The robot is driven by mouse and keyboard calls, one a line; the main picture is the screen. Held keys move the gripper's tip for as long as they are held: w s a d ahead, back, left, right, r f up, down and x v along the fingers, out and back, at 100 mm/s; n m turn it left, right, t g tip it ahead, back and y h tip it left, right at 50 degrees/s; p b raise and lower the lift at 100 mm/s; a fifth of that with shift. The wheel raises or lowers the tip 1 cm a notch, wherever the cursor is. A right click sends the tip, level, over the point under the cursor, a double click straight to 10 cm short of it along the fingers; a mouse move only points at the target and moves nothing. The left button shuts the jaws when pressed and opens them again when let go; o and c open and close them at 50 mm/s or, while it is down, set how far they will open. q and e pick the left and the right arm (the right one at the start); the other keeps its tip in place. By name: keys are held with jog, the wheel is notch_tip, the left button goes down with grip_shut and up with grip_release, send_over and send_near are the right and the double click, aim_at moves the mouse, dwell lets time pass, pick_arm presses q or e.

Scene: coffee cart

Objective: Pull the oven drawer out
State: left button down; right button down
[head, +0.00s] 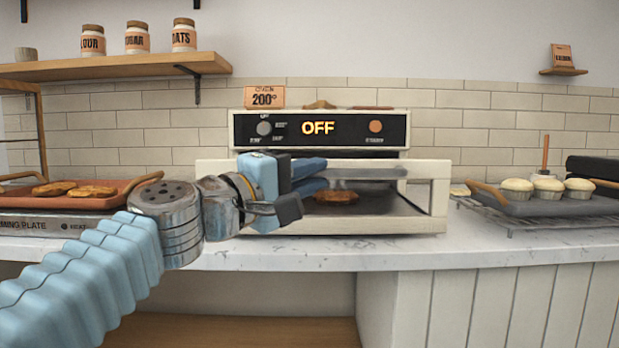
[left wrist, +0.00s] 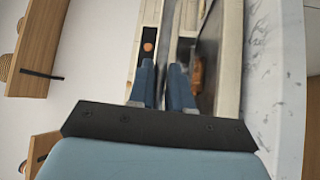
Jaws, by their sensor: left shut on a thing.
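The oven (head: 320,130) stands on the counter with a black control panel that reads OFF. Below the panel is the white-framed oven drawer (head: 438,200), with a grey handle bar (head: 372,173) across its upper front. A browned pastry (head: 336,197) shows inside it, and also in the left wrist view (left wrist: 196,75). My left gripper (head: 318,176) comes in from the left at the bar's left end, its blue fingers shut on the handle. The fingers (left wrist: 164,75) hide part of the bar. How far the drawer is out is hard to tell. My right gripper is not in view.
A terracotta tray (head: 70,203) with pastries sits on a warming plate at left. A grey tray (head: 560,207) with several muffins is on a wire rack at right. The marble counter (head: 330,257) is clear in front of the oven. A wooden shelf (head: 120,66) hangs upper left.

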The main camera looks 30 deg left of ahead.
pick_arm(q)
jog(key=shift+s+d, duration=0.1)
jog(key=shift+s, duration=0.05)
jog(key=c, duration=1.1)
grip_release()
jog(key=v, duration=1.3)
jog(key=shift+s+f+b, duration=0.1)
jog(key=shift+s+b, duration=0.2)
jog(key=shift+s, duration=0.05)
